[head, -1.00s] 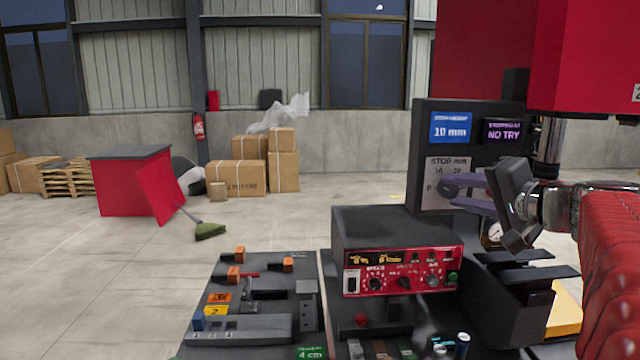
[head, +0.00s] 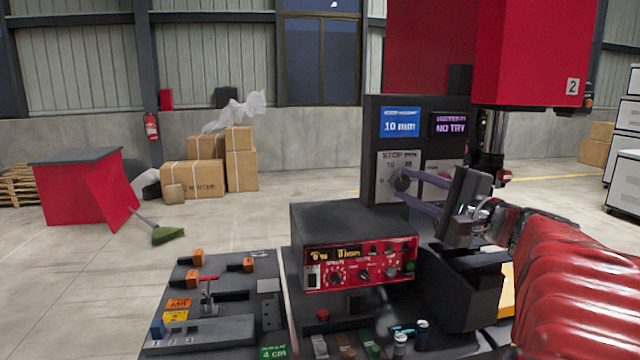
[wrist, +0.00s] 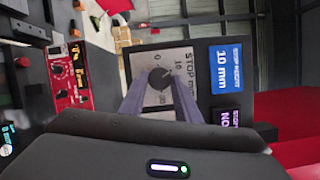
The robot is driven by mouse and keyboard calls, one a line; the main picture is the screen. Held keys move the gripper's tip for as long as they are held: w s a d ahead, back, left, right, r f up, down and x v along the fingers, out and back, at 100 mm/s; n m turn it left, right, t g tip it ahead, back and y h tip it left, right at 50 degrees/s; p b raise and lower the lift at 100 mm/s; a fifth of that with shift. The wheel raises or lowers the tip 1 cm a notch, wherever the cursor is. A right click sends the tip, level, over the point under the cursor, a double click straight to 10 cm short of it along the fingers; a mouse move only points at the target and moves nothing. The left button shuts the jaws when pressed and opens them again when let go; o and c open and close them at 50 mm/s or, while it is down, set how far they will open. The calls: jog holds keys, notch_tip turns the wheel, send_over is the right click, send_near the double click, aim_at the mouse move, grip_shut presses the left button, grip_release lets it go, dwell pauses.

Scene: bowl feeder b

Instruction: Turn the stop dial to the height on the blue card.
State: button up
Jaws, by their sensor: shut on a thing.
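The stop dial (head: 402,180) is a dark round knob on a pale plate marked STOP mm, on the dark upright panel. It also shows in the wrist view (wrist: 160,78). My gripper (head: 410,184) is shut on the dial, its two purple-grey fingers on either side of it. In the wrist view my gripper (wrist: 160,88) reaches up to the dial and partly hides the scale. A 0 and a 10 show there; the pointer's exact reading is unclear. The blue card (head: 401,122) above the dial reads 10 mm, also in the wrist view (wrist: 231,66).
A purple display (head: 449,125) beside the card reads NO TRY. A red and black control box (head: 352,235) stands below the dial. A red machine head (head: 533,55) hangs at upper right. A switch board (head: 215,310) lies at lower left.

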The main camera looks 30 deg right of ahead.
jog(key=shift+f, duration=0.3)
jog(key=o, duration=0.8)
jog(key=shift+c, duration=0.2)
jog(key=shift+o, duration=1.4)
jog(key=shift+r, duration=0.2)
jog(key=shift+s, duration=0.1)
jog(key=s, duration=1.3)
jog(key=shift+s+d+f, duration=0.3)
jog(key=shift+d, duration=0.1)
